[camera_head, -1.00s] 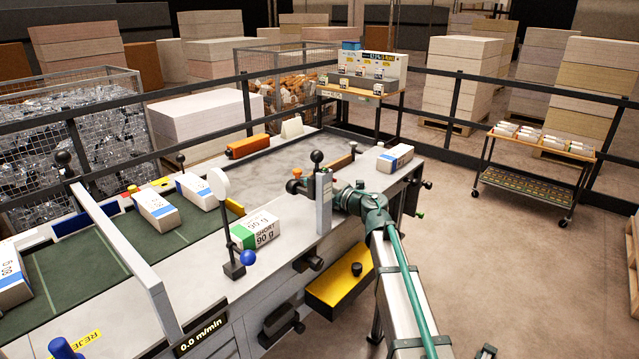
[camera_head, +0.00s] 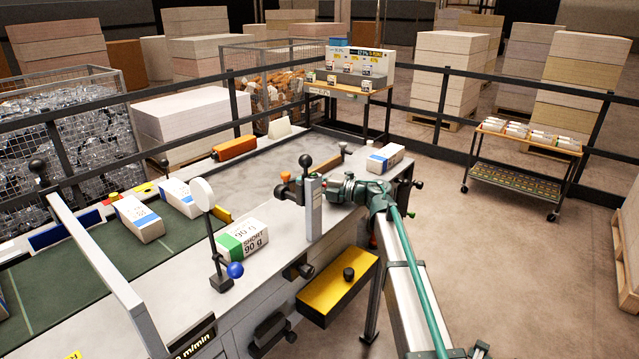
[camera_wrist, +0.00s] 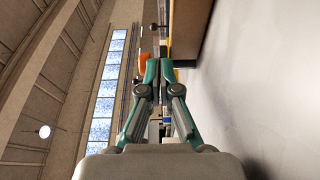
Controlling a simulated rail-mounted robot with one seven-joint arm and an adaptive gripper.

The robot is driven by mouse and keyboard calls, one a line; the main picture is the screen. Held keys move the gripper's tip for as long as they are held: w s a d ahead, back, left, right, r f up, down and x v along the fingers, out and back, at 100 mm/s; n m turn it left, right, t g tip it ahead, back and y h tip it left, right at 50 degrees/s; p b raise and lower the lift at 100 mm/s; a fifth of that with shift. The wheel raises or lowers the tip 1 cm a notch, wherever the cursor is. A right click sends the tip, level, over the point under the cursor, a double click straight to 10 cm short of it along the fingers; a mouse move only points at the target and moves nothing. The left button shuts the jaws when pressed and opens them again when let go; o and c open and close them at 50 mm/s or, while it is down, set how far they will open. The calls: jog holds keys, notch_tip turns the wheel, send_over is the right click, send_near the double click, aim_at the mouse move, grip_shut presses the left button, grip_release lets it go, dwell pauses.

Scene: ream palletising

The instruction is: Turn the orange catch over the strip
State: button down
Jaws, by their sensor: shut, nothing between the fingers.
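A small orange piece (camera_head: 285,176), which looks like the catch, shows on the bench just left of the grey upright post. An orange part also shows in the wrist view (camera_wrist: 143,61), beside the left fingertip; I cannot tell whether they touch. My gripper (camera_wrist: 158,70) is shut and empty, its two teal fingers converging ahead. In the head view my wrist comes in from the right behind the grey post (camera_head: 314,208), which hides most of the fingers. I cannot make out the strip clearly.
A black ball-topped lever (camera_head: 305,162) stands close by my gripper. A green-labelled ream (camera_head: 243,240) and a round white disc on a stand (camera_head: 202,193) are at the near bench edge. A blue-labelled ream (camera_head: 385,158) lies at the right end.

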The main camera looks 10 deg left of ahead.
jog(key=shift+w+a, duration=0.2)
jog(key=shift+w, duration=0.1)
dwell(0.5)
jog(key=d, duration=0.3)
jog(key=w+d, duration=0.1)
jog(key=d, duration=0.6)
jog(key=shift+w+p, duration=0.3)
jog(key=shift+p, duration=0.05)
